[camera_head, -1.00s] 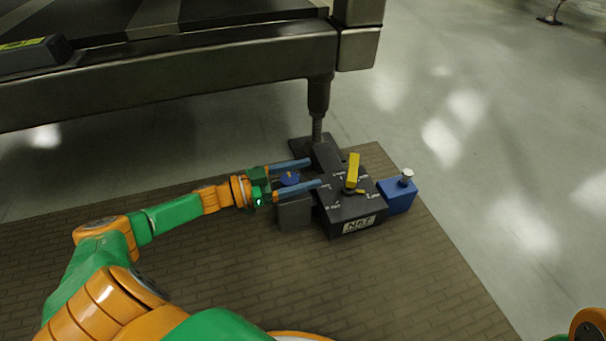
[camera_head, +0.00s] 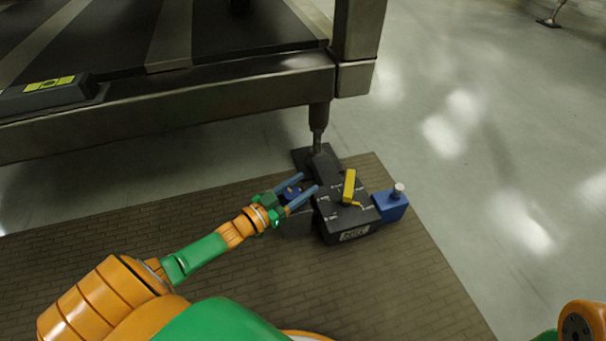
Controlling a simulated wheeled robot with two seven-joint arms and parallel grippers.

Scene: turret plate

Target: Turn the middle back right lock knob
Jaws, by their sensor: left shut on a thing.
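A dark box (camera_head: 334,227) with white markings stands on the brown brick-patterned mat. A yellow lever (camera_head: 349,186) sits on its top, and a label is on its front. A blue block (camera_head: 390,205) with a pale round knob (camera_head: 398,188) is on its right side. A small blue knob (camera_head: 293,191) is on its left side. My left gripper (camera_head: 309,182) comes in from the lower left, with its two blue-grey fingers on either side of this knob and shut on it. The fingers partly hide it. I cannot tell which one is the named lock knob. My right gripper is out of view.
A large dark metal frame (camera_head: 200,97) stands behind the box, and its leg (camera_head: 318,119) comes down close behind it. The mat (camera_head: 398,289) is clear in front, and the grey floor (camera_head: 500,130) is open to the right.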

